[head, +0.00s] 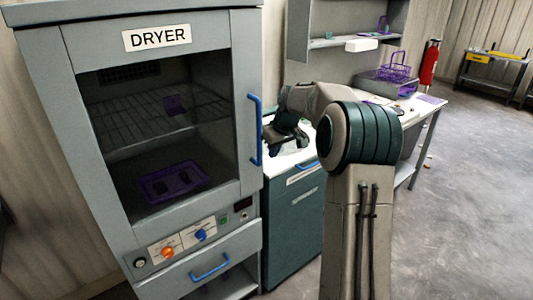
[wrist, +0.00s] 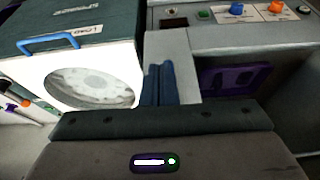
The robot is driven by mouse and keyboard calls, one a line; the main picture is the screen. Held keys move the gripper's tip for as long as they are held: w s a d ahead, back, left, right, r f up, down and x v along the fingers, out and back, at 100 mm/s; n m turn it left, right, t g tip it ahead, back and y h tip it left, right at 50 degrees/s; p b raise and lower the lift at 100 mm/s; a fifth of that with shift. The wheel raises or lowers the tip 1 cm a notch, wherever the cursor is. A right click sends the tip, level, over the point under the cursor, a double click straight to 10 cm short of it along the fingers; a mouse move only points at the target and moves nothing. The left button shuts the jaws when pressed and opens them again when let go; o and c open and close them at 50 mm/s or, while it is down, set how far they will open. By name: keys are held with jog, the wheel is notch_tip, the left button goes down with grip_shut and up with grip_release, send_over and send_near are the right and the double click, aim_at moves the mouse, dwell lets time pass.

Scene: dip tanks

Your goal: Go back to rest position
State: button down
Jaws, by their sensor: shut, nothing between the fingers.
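My gripper (head: 284,140) is in front of the tank's white top, to the right of the dryer, in the head view. In the wrist view its two dark blue fingers (wrist: 160,80) are together with nothing between them. My arm is bent, with its elbow to the right of the gripper. The grey dryer (head: 240,30) stands at the left with its glass door shut.
A purple tray (head: 173,184) lies inside the dryer; a smaller purple piece (head: 175,104) is on its rack. The green tank cabinet (head: 292,235) stands beside it, its round opening (wrist: 92,87) near my gripper. A bench (head: 425,107) stands behind. Floor (head: 465,220) at right is clear.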

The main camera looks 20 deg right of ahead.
jog(key=d+b+v, duration=0.1)
jog(key=v, duration=0.8)
jog(key=shift+r, duration=0.2)
jog(key=s+a+m+h, duration=0.1)
jog(key=s+a, duration=0.4)
jog(key=s, duration=0.4)
jog(key=s+a+m+h, duration=0.1)
jog(key=s+a, duration=0.4)
jog(key=s, duration=0.3)
jog(key=s+a+f+m, duration=0.1)
jog(key=s+f, duration=0.3)
jog(key=s, duration=0.5)
jog(key=s+a+f+m, duration=0.1)
jog(key=s+a+f, duration=0.1)
jog(key=s+f, duration=0.3)
jog(key=s, duration=0.4)
jog(key=shift+s+g, duration=0.3)
jog(key=shift+s, duration=0.1)
